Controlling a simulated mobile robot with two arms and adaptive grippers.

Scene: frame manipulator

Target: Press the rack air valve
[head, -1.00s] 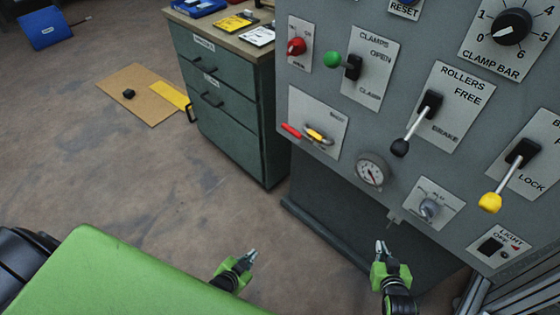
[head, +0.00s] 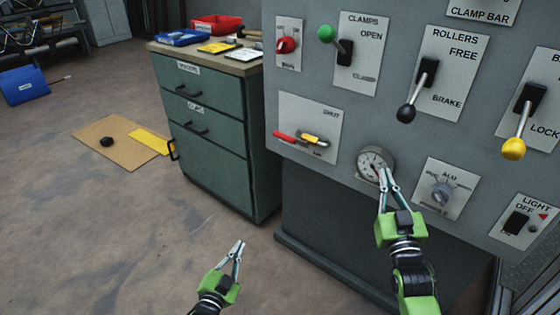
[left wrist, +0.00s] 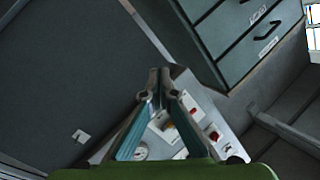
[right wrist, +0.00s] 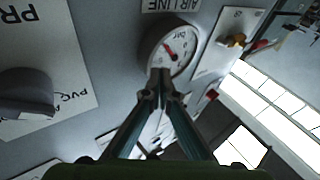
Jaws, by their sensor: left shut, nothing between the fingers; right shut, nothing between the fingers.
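A valve with a red and yellow lever (head: 303,138) lies across a pale plate with "SHUT" lettering, low at the left of the grey panel; it fits the air valve, though its full label is unreadable. It also shows in the right wrist view (right wrist: 235,41). My right gripper (head: 386,173) is shut and empty, its tips overlapping the round gauge (head: 374,161) in the head view, right of and below the valve. Whether the tips touch the gauge I cannot tell. My left gripper (head: 239,246) is shut and empty, low over the floor, left of the panel.
The grey panel (head: 400,140) carries a green-knobbed clamps lever (head: 326,34), a black-knobbed rollers lever (head: 406,113), a yellow-knobbed lever (head: 513,149) and a grey knob (head: 442,190). A green drawer cabinet (head: 205,130) stands left of it. Open floor lies at left.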

